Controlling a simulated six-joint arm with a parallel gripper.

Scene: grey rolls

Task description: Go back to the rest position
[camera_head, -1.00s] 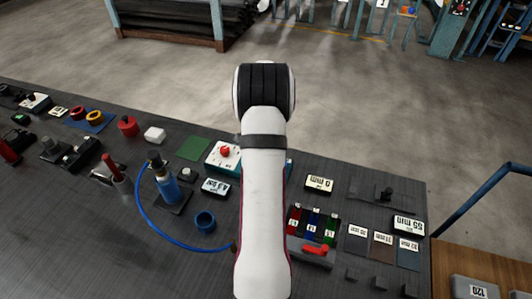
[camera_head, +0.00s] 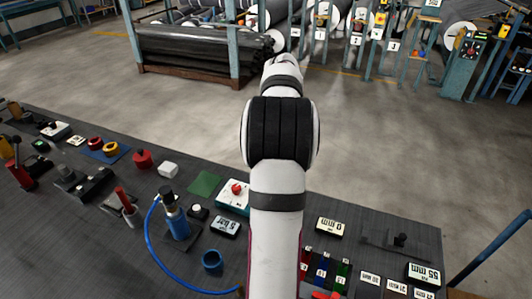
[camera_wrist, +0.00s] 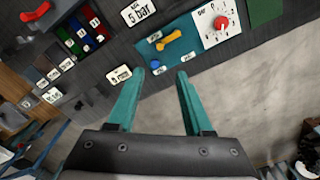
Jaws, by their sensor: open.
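My gripper (camera_wrist: 160,73) shows in the wrist view with its two teal fingers apart and nothing between them. Its fingertips point toward the edge of the dark bench (camera_wrist: 140,60), and pale floor shows between the fingers. In the head view my white arm stretches up the middle of the picture, past the bench, over the floor. The gripper itself is hidden behind the arm there.
The bench (camera_head: 120,245) carries a blue cylinder with a hose (camera_head: 176,215), a white box with a red knob (camera_head: 234,195), a blue cup (camera_head: 212,261) and several display blocks. The floor (camera_head: 390,160) beyond is clear. Racks with grey rolls (camera_head: 205,55) stand at the back.

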